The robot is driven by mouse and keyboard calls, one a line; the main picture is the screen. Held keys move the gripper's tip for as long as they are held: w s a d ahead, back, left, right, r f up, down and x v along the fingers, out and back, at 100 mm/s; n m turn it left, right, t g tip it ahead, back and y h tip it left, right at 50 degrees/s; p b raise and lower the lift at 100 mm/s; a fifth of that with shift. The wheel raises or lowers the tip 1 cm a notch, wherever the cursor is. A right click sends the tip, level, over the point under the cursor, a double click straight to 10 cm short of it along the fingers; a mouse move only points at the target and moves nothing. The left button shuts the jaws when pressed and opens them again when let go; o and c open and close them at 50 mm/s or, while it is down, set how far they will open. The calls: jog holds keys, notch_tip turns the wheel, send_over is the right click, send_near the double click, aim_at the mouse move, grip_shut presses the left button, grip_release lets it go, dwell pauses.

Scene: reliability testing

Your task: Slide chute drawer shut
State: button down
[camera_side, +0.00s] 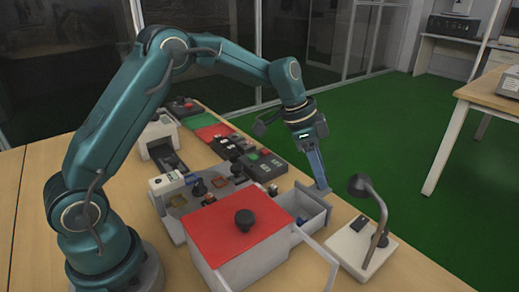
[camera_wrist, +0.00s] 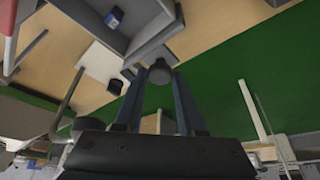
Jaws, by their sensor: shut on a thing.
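The chute drawer (camera_side: 308,209) is a grey open-topped tray that sticks out to the right from the white box (camera_side: 245,262) with a red lid (camera_side: 232,222). A small blue item (camera_side: 301,220) lies in the drawer, and it also shows in the wrist view (camera_wrist: 115,17). My gripper (camera_side: 325,190) points down at the drawer's outer end. In the wrist view my gripper's two fingers (camera_wrist: 161,74) are on either side of the grey round knob (camera_wrist: 150,57) on the drawer front, shut on it. The side view hides the knob behind the fingers.
A white panel (camera_side: 319,258) stands out from the box's near corner. Black button boxes (camera_side: 262,165) lie behind the drawer. The table's far edge is close to my gripper.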

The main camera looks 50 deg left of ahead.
jog(key=shift+r, duration=0.1)
jog(key=s, duration=0.7)
jog(key=shift+s, duration=0.25)
jog(key=c, duration=0.5)
grip_release()
jog(key=shift+v, duration=2.6)
